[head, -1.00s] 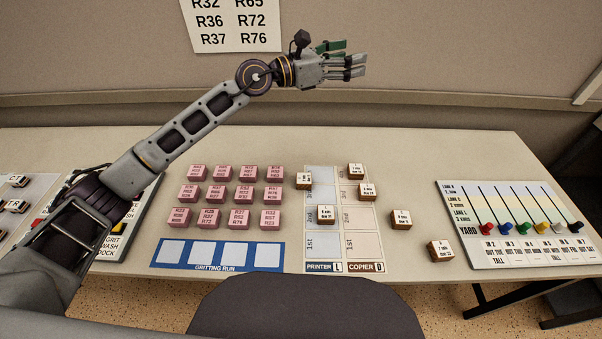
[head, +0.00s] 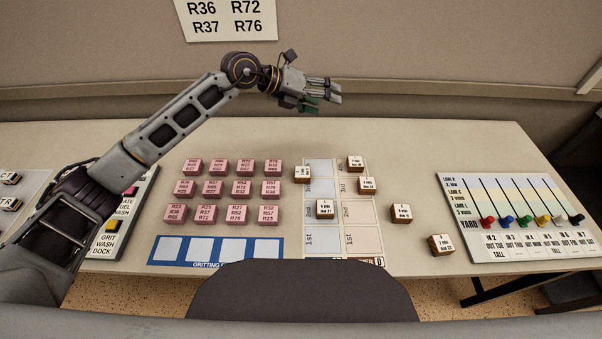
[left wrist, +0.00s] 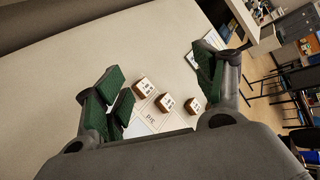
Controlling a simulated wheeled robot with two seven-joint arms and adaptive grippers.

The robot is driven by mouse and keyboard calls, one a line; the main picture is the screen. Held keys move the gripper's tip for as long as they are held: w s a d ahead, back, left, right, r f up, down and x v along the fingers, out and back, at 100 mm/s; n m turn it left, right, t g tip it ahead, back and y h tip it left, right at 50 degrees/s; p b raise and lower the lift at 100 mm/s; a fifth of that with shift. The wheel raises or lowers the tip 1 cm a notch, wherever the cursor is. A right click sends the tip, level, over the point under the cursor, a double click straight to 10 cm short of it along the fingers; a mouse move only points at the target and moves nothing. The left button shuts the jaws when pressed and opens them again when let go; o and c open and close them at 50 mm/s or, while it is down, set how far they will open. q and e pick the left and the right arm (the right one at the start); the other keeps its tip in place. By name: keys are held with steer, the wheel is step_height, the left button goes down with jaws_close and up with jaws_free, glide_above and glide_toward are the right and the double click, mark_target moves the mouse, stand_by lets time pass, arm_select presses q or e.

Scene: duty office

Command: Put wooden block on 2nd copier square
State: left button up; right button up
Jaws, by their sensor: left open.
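My left gripper (head: 322,97) is open and empty, above the back part of the desk. The printer and copier board has two columns of squares. The 2nd copier square (head: 362,212) looks bare. One wooden block (head: 324,209) sits on the 2nd printer square. Others are at the board's upper left (head: 302,174), at the top of the copier column (head: 355,163) and at its right edge (head: 366,185). Two more lie on the desk to the right (head: 401,213) (head: 441,245). In the left wrist view, wooden blocks (left wrist: 165,104) show between the spread green finger pads. My right gripper is out of view.
Several pink blocks (head: 237,188) stand in rows left of the board, behind the blue gritting strip (head: 155,252). A yard panel with coloured knobs (head: 505,185) lies at the right. The desk's back strip is clear.

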arm_select(q)
steer(key=s+a+f+n+g+y, duration=0.3)
steer(key=a+f+n, duration=0.6)
steer(key=n, duration=1.2)
steer(key=s+a+y, duration=0.1)
steer(key=s+y, duration=0.1)
steer(key=y, duration=0.1)
steer(key=shift+s+g+y, duration=0.15)
steer(key=shift+g+y, duration=0.15)
steer(key=shift+y, duration=0.1)
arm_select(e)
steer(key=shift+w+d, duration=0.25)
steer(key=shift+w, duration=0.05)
arm_select(q)
steer(key=shift+f, duration=0.15)
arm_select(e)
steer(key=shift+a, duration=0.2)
